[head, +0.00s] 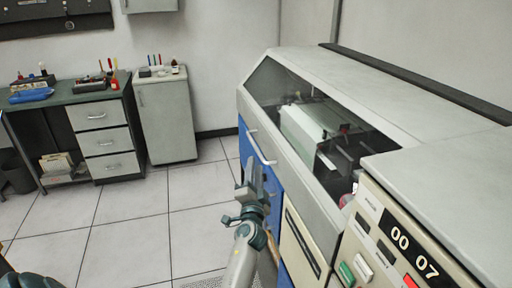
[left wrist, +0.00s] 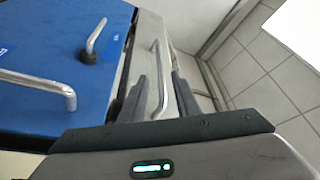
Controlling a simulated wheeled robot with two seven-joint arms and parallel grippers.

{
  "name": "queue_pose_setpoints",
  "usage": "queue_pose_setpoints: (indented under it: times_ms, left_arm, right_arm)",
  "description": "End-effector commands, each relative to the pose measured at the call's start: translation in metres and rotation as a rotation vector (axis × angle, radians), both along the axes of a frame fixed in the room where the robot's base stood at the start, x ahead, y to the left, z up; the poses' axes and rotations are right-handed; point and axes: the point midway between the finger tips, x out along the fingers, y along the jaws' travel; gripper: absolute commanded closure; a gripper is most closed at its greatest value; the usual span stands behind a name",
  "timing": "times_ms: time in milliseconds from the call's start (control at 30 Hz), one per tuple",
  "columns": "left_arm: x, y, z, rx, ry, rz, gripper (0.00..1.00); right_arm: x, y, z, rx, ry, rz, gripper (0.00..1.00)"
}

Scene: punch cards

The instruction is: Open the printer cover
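The printer (head: 300,125) is a large grey machine with a blue front at the right of the head view. Its cover (head: 290,92) has a dark window and looks closed. A pale bar handle (head: 261,148) runs along the cover's lower front edge. My left gripper (head: 250,172) is just below and in front of this handle. In the left wrist view my left gripper (left wrist: 158,98) is open, and the cover handle (left wrist: 160,70) appears between its two fingers. I cannot tell whether they touch it. My right gripper is not in view.
A blue panel (left wrist: 70,50) with metal handles is below the cover. A control panel (head: 395,245) with buttons and a numeric display is at the right. A desk (head: 100,130) and a grey cabinet (head: 167,120) stand at the back left. The tiled floor between is clear.

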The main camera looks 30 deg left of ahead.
Motion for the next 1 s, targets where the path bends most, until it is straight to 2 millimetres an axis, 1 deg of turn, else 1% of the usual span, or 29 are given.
queue_pose_setpoints:
  times_ms: [33,300,500,700,1000]
  left_arm:
    - [0.008,0.005,0.005,0.001,-0.001,0.0,0.71]
    - [0.049,0.029,0.014,0.001,-0.001,0.0,0.71]
    - [0.07,0.042,0.018,0.0,0.0,0.0,0.71]
    - [0.079,0.047,0.02,0.0,0.0,0.0,0.71]
    - [0.08,0.047,0.02,-0.001,0.0,0.0,0.71]
  right_arm:
    - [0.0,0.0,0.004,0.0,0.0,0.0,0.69]
    - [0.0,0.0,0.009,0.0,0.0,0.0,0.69]
    - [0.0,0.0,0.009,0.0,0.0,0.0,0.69]
    - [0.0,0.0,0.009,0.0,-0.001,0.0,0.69]
    - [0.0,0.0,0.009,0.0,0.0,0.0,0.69]
